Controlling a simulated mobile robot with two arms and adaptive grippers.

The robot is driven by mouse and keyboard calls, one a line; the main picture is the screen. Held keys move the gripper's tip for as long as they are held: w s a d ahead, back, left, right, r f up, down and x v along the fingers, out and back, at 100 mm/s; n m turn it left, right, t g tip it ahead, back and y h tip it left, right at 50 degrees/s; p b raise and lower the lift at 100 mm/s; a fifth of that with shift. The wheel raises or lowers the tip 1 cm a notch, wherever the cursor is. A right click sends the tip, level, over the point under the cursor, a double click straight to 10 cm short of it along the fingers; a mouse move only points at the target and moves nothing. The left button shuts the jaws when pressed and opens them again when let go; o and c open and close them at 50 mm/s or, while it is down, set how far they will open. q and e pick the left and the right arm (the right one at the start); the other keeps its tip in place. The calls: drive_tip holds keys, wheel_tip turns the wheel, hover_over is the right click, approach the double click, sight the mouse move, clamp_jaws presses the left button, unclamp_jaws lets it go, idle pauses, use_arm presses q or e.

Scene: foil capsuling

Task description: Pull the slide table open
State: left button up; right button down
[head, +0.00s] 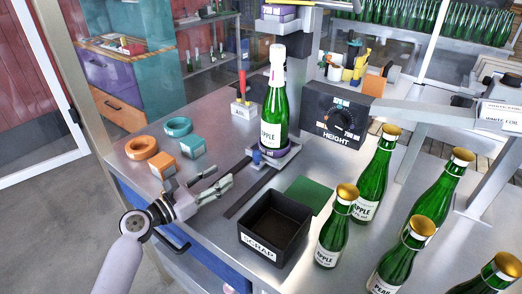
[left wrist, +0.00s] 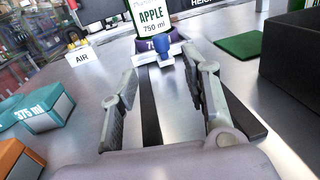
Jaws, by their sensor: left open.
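The slide table (head: 287,158) is a small metal plate at the back end of two dark rails (head: 250,193). A green APPLE bottle (head: 273,118) with a white top stands upright on it in a purple 750 ml holder. A blue knob (head: 257,157) is on the plate's front; it also shows in the left wrist view (left wrist: 164,56). My left gripper (head: 222,181) is open and empty, low over the bench in front of the knob. In the left wrist view its fingers (left wrist: 165,78) spread either side of the line to the knob, apart from it.
A black SCRAP bin (head: 273,232) and a green pad (head: 308,194) lie right of the rails. Several gold-topped bottles (head: 372,180) stand further right. Orange and teal blocks (head: 191,145) and rings (head: 177,127) lie left. The HEIGHT box (head: 338,117) stands behind.

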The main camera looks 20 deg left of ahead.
use_arm(q)
approach(254, 155)
drive_tip(key=shift+p+x, duration=0.45)
drive_tip(key=shift+x, duration=0.7)
drive_tip(key=x, duration=0.8)
drive_tip(key=shift+w+d+p, duration=0.1)
drive_tip(key=shift+w+p, duration=0.2)
drive_tip(key=shift+w+d+f, duration=0.1)
drive_tip(key=shift+w+d, duration=0.1)
drive_tip(key=shift+w, duration=0.05)
use_arm(e)
drive_tip(key=shift+s+a+r, duration=0.25)
drive_tip(key=shift+r, duration=0.2)
drive_tip(key=shift+s+a+r, duration=0.2)
drive_tip(key=shift+a+r, duration=0.05)
drive_tip(key=shift+r, duration=0.15)
use_arm(q)
drive_tip(key=shift+c, duration=0.2)
use_arm(e)
drive_tip(key=shift+s, duration=0.1)
use_arm(q)
drive_tip(key=shift+c, duration=0.7)
drive_tip(key=c, duration=0.8)
clamp_jaws()
use_arm(e)
drive_tip(key=shift+s+a, duration=0.1)
drive_tip(key=shift+a, duration=0.15)
